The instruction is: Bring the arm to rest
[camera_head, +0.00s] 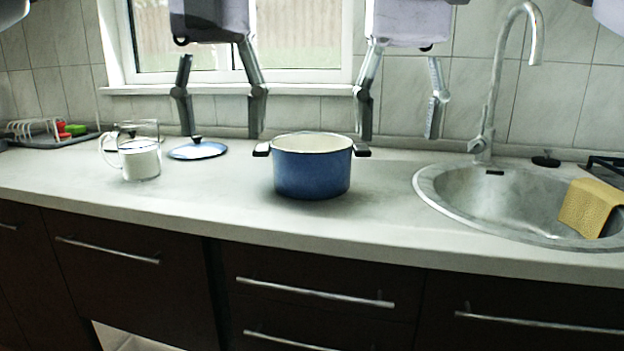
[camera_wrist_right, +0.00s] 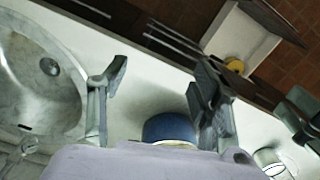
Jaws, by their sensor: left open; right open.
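My left gripper (camera_head: 219,135) is open and empty at the upper middle of the head view, its fingers pointing down. My right gripper (camera_head: 398,137) is open and empty to the right of it, also pointing down. In the right wrist view its two fingers (camera_wrist_right: 162,75) are spread apart with nothing between the tips. A blue enamel pot (camera_head: 312,174) with black side handles and a pale inside stands upright and uncovered on the counter, between and below the grippers. It shows partly in the wrist view (camera_wrist_right: 170,128). A blue lid (camera_head: 198,150) lies on the counter left of the pot.
A glass jug (camera_head: 140,160) with white contents stands at the left. A dish rack (camera_head: 35,132) is far left. A sink (camera_head: 430,190) with a tall faucet (camera_head: 490,110) and a yellow cloth (camera_head: 592,208) is right. The front counter is clear.

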